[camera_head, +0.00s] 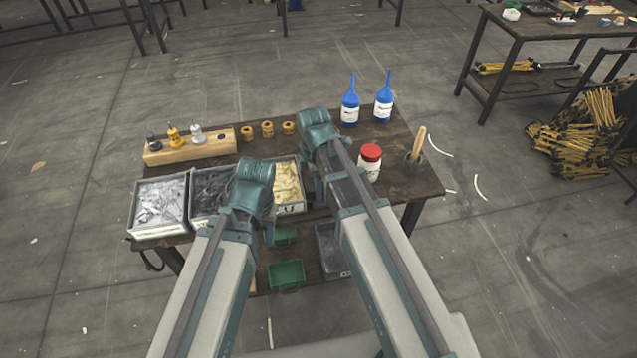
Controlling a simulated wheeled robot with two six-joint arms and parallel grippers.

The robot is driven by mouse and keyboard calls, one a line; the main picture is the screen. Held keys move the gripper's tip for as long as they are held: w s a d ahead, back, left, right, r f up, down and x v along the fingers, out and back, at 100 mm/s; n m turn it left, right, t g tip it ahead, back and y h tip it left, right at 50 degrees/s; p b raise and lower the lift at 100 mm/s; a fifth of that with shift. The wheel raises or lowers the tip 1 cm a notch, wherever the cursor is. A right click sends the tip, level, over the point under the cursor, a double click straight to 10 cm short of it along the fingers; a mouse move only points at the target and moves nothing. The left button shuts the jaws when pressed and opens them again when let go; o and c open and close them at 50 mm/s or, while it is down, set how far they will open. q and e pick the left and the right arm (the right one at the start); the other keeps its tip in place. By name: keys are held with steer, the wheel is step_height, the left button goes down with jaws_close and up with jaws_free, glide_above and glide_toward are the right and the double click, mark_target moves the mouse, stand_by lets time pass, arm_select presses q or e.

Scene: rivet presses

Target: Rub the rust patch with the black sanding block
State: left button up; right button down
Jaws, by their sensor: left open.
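I cannot make out a black sanding block or a rust patch in the head view; my arms hide part of the worktable (408,185). My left gripper (268,232) is open, points down at the table's near edge, in front of the bins, and is mostly hidden by its own wrist. I see nothing held in it. My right gripper (319,188) is over the middle of the table, right of the bin of pale parts, and is largely hidden behind my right arm, so its fingers do not show clearly.
Bins of silver parts (160,203), dark parts (208,188) and pale parts (288,184) line the table's left front. Green trays (286,274) lie below.

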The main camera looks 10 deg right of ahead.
steer(key=shift+a, duration=0.4)
steer(key=shift+w+d+r, duration=0.1)
steer(key=shift+w+d, duration=0.05)
steer(key=shift+d, duration=1.4)
steer(key=shift+d, duration=0.1)
steer(key=shift+d, duration=1.75)
steer(key=shift+d+r+p, duration=0.1)
steer(key=shift+r+p, duration=0.45)
steer(key=shift+p, duration=0.15)
step_height(320, 180, up, 5)
steer(key=p, duration=0.4)
steer(key=shift+f+p, duration=0.2)
steer(key=shift+p, duration=0.15)
